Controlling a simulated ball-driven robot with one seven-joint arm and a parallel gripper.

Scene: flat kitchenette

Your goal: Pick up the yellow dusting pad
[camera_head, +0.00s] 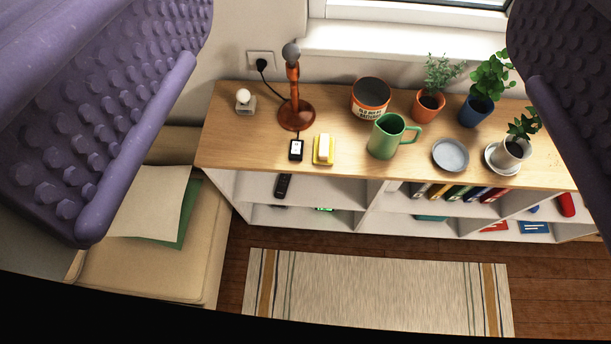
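A small yellow item (318,157), which looks like the dusting pad, lies on the wooden top of a low shelf unit (235,150), near its front edge. A pale block sits on it and hides part of its surface. My gripper (350,235) shows as two purple, studded fingers at the left and right edges of the view. The fingers are wide apart and nothing is between them at their tips. The shelf top and the pad are well beyond the fingers.
Close to the pad are a small black device (296,149) on its left, a green pitcher (384,140) on its right, and an orange-brown lamp (297,114) behind. A grey dish (450,155) and potted plants stand further right. A striped rug (380,290) lies on clear floor in front.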

